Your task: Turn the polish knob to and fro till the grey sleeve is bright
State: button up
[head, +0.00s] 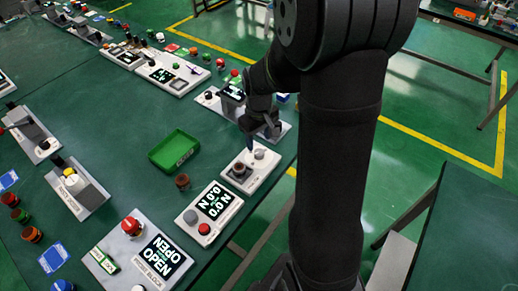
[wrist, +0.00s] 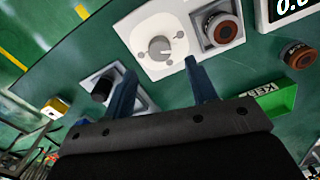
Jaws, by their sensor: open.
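The polish knob (wrist: 159,47) is a round, light grey dial on a white plate (wrist: 142,24). The same unit shows in the head view (head: 264,172). A sleeve (wrist: 221,29) sits in the square holder beside the knob; its rim looks brown, with a dark centre, and I see no clear bright grey surface on it. In the head view the sleeve (head: 239,170) is small and dark. My gripper (wrist: 159,66) is open and empty, its blue fingertips apart, short of the knob in the wrist picture. In the head view my gripper (head: 250,143) hangs over the unit's back edge.
A loose brown ring part (wrist: 297,53) stands on the green table beside the unit. A green tray (head: 174,135) lies to the left. A display panel reading 0.0 N (head: 209,214) stands in front. Another device with a dark knob (wrist: 101,90) is close by.

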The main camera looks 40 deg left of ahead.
aim_at(259, 152)
notch_tip(259, 152, down, 6)
jog(key=shift+r, duration=0.1)
dwell(0.4)
jog(key=c, duration=1)
